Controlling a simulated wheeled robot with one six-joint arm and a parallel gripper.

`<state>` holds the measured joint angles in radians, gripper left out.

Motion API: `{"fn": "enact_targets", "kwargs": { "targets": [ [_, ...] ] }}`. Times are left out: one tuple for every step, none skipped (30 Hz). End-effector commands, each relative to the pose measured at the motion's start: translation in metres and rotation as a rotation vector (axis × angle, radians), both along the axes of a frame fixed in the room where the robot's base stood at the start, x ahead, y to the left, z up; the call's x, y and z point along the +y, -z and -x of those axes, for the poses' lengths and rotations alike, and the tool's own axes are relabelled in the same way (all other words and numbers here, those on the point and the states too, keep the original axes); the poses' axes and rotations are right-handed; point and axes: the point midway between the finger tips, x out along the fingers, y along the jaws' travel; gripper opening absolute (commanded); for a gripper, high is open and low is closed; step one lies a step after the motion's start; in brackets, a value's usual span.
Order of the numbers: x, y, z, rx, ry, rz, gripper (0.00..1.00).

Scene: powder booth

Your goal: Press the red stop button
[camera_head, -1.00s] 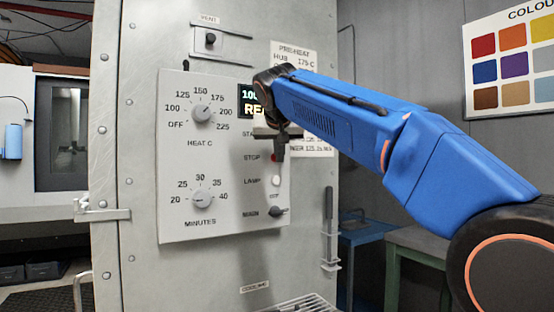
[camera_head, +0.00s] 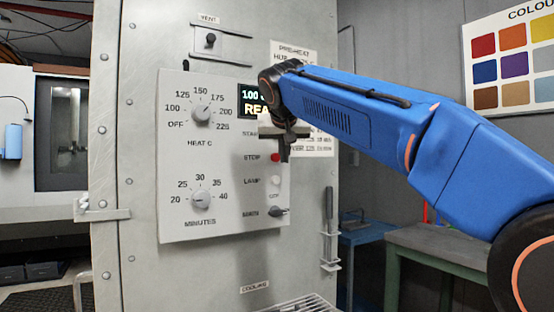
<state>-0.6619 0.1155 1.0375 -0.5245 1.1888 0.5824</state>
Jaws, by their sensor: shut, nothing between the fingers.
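The red stop button (camera_head: 275,157) is a small red knob on the pale control panel (camera_head: 180,150), to the right of the word STOP. My gripper (camera_head: 284,158) is shut and empty, pointing down, with its tips just right of the red button in the picture. The tips seem to overlap the button's right edge. I cannot tell whether they touch it or are in front of it. The start control above is hidden behind my gripper.
A white lamp (camera_head: 276,181) and a dark main switch (camera_head: 278,211) sit below the button. Two dials, heat (camera_head: 201,112) and minutes (camera_head: 201,200), are at the left. A display (camera_head: 254,104) is partly covered by my arm. A handle (camera_head: 329,225) stands at lower right.

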Motion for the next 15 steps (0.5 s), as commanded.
{"fn": "enact_targets", "kwargs": {
  "targets": [
    [-0.003, -0.001, 0.004, -0.001, -0.001, -0.001, 0.00],
    [-0.004, -0.001, 0.006, -0.001, 0.000, 0.000, 0.00],
    [-0.006, 0.000, 0.009, 0.000, 0.000, 0.000, 0.00],
    [-0.007, 0.000, 0.011, 0.000, 0.000, 0.000, 0.00],
    [-0.009, 0.000, 0.013, -0.001, 0.000, 0.000, 0.00],
    [-0.011, -0.001, 0.016, -0.001, 0.000, 0.000, 0.00],
    [-0.012, -0.001, 0.018, -0.001, 0.000, 0.000, 0.00],
    [-0.013, -0.001, 0.020, -0.001, 0.000, 0.000, 0.00],
    [-0.015, -0.001, 0.022, 0.000, 0.000, 0.000, 0.00],
    [-0.016, -0.001, 0.024, -0.001, 0.000, 0.000, 0.00],
    [-0.017, -0.001, 0.026, -0.001, 0.001, -0.001, 0.00],
    [-0.019, -0.001, 0.028, 0.000, 0.001, -0.001, 0.00],
    [-0.020, 0.000, 0.029, 0.000, 0.001, -0.001, 0.00],
    [-0.021, 0.000, 0.030, 0.000, 0.001, -0.001, 0.00],
    [-0.021, 0.000, 0.031, 0.000, 0.001, -0.001, 0.00]
  ]
}}
